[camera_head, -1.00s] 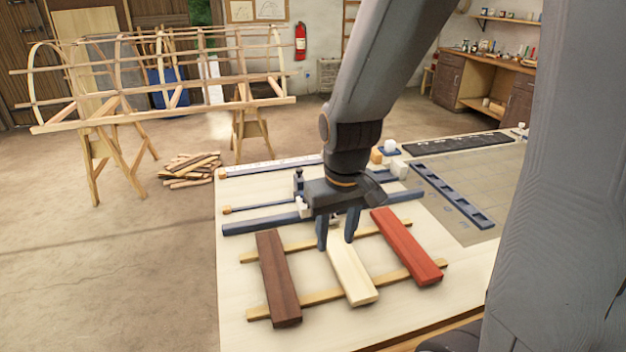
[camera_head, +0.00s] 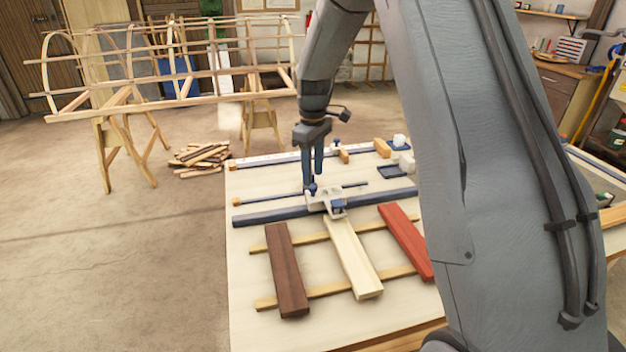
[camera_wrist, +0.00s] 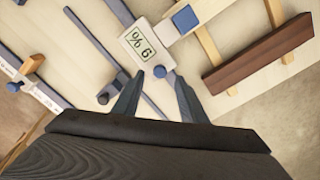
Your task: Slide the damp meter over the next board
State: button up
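The damp meter (camera_head: 327,202), a white slider with a display, sits on a long blue rail (camera_head: 262,217) at the far end of the pale board (camera_head: 352,258). Its display (camera_wrist: 139,42) shows a digit and a percent sign in the wrist view. A blue block on it lies over the pale board's end. My gripper (camera_head: 312,182) points down at the meter's blue knob (camera_wrist: 159,72). The fingers stand apart on either side of the knob, with small gaps showing in the wrist view. The dark brown board (camera_head: 286,270) lies left, the red board (camera_head: 405,240) right.
The boards rest on two thin battens (camera_head: 275,303). Behind the rail lie a thin dark rod (camera_head: 270,198) and a white scale strip (camera_head: 262,162). Small blocks and a blue tray (camera_head: 392,172) stand at the back right. The table's left front is clear.

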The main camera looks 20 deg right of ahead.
aim_at(313, 187)
jog(key=shift+f+p, duration=0.55)
jog(key=shift+f, duration=1.5)
grip_shut()
